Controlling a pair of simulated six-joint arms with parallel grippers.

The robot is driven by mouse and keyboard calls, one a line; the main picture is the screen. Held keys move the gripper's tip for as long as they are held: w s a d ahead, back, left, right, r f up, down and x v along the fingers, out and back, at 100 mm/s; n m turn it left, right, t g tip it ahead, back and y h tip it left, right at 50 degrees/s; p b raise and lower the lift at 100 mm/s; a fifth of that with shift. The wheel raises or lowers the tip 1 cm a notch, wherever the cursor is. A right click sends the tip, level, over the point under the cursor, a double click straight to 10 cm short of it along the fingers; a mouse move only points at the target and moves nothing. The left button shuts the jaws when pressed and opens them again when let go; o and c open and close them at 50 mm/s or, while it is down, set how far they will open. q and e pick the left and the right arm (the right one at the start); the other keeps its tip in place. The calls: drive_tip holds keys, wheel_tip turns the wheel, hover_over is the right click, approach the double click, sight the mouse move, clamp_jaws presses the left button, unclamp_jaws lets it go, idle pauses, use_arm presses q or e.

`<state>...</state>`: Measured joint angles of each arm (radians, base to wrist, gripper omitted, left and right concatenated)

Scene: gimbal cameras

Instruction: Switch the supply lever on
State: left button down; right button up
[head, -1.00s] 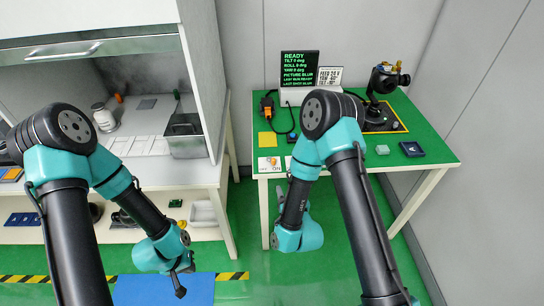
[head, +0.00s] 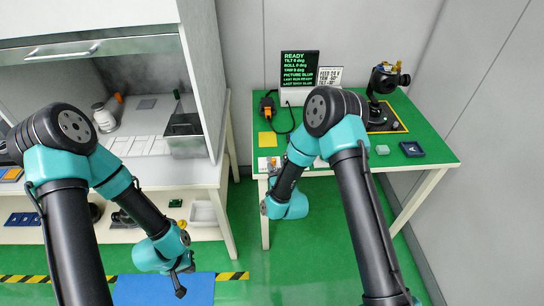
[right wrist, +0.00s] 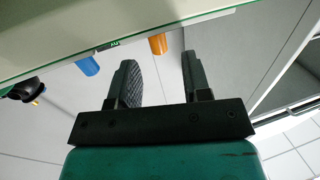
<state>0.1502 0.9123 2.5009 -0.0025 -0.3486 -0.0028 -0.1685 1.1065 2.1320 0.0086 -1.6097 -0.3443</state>
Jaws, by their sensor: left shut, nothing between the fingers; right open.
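An orange peg-like part, which looks like the supply lever, shows in the right wrist view (right wrist: 157,43). It sits beyond and between my right gripper's fingertips, apart from them. In the head view a small white plate with an orange part (head: 268,163) lies at the table's front left edge. My right gripper (right wrist: 158,62) is open and empty; in the head view its wrist is just in front of that edge and its fingers are hard to make out. My left gripper (head: 182,281) is shut and empty, low over a blue mat, far from the table.
A blue peg (right wrist: 88,65) stands beside the orange one in the right wrist view. The green table (head: 430,160) carries a display (head: 299,68), a black boxed device with cable (head: 267,104), a camera gimbal (head: 384,80) and a yellow note (head: 267,139). A fume hood stands left.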

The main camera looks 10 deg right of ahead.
sight(274, 161)
drive_tip(key=w, duration=0.4)
drive_tip(key=w+a, duration=0.1)
drive_tip(key=w, duration=0.1)
clamp_jaws()
idle(0.4)
